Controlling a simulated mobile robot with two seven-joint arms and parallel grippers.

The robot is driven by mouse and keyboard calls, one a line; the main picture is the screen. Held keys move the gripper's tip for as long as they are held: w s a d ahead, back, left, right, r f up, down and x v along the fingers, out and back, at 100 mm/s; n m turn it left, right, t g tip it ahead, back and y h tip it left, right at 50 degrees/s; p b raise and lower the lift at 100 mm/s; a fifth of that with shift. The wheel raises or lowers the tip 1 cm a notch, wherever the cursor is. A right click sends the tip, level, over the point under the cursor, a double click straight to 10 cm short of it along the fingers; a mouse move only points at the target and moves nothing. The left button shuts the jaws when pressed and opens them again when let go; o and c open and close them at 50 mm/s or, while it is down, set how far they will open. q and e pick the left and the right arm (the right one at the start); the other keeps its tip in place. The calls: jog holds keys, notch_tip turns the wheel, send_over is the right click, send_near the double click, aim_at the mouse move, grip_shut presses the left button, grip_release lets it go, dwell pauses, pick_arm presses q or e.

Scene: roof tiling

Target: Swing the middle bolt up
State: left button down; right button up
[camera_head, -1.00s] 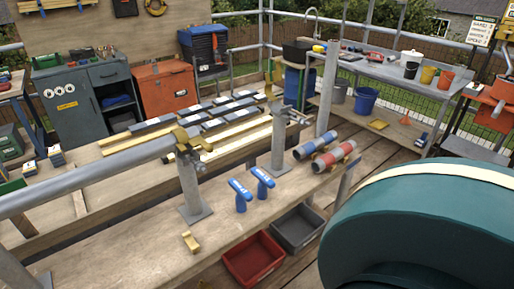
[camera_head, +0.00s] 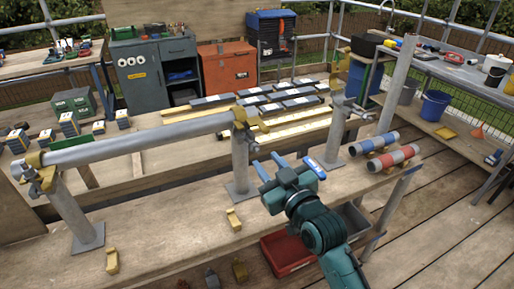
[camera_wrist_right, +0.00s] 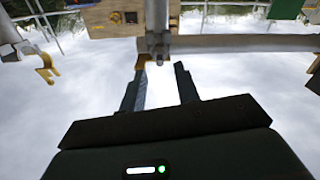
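The middle post's coupler (camera_head: 240,120) is brass and grey and sits at the right end of the grey pipe (camera_head: 140,139). My left gripper is not in view.
The right post's coupler (camera_head: 342,100) and left coupler (camera_head: 35,172) flank the middle. Blue and red tubes (camera_head: 393,158) lie at the bench's right end. A brass piece (camera_head: 234,219) lies on the bench.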

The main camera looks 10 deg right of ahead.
aim_at(257, 148)
jog(key=x, duration=0.6)
jog(key=shift+w, duration=0.25)
grip_shut()
